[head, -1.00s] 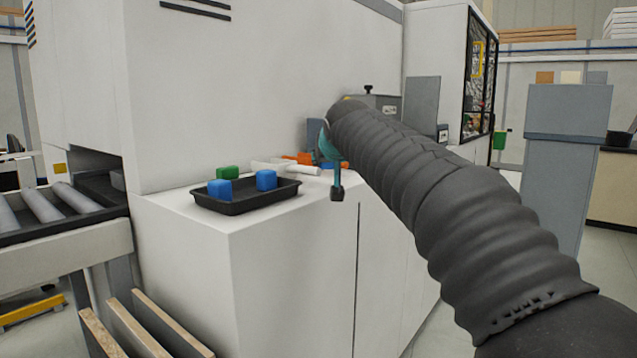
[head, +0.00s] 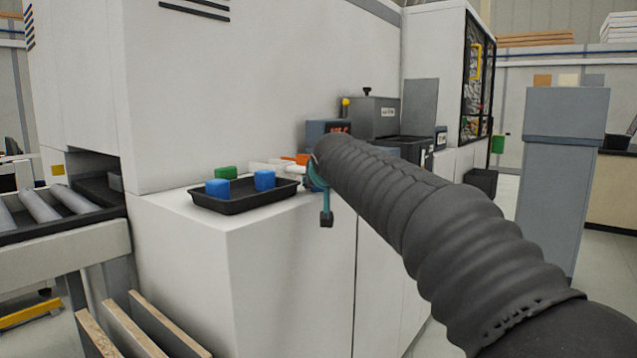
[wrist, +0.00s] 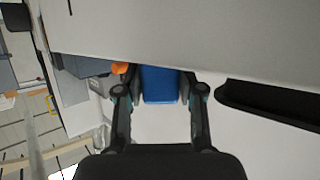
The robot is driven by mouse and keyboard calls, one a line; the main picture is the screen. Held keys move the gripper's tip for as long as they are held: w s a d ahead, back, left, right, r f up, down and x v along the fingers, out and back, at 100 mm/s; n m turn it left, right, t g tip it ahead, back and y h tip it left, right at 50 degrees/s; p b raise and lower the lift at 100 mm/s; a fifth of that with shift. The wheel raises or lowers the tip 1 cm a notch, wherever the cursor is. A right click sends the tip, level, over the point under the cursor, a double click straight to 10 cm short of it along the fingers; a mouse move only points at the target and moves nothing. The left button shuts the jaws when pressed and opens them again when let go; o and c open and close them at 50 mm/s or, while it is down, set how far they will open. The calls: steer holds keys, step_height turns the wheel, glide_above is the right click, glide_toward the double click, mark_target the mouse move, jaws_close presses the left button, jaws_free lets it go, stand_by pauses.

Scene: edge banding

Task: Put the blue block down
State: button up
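In the wrist view a blue block (wrist: 160,85) sits between the two fingers of my gripper (wrist: 160,88), with the finger pads against its sides. In the head view this block is hidden behind my arm, and only a teal and black part of my gripper (head: 322,200) shows, just right of the tray. The black tray (head: 245,204) stands on the white cabinet top and holds two other blue blocks (head: 217,187) (head: 264,180) and a green block (head: 226,172). The tray's edge also shows at the right of the wrist view (wrist: 270,108).
The white machine wall (head: 270,85) rises behind the tray. White and orange items (head: 290,162) lie behind the tray, partly covered by my arm. A roller conveyor (head: 60,205) is at the left. Boards (head: 130,330) lean by the cabinet's left side.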

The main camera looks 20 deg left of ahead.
stand_by(0.3)
steer(key=shift+r, duration=0.25)
steer(key=b+v, duration=0.1)
steer(key=v, duration=1.1)
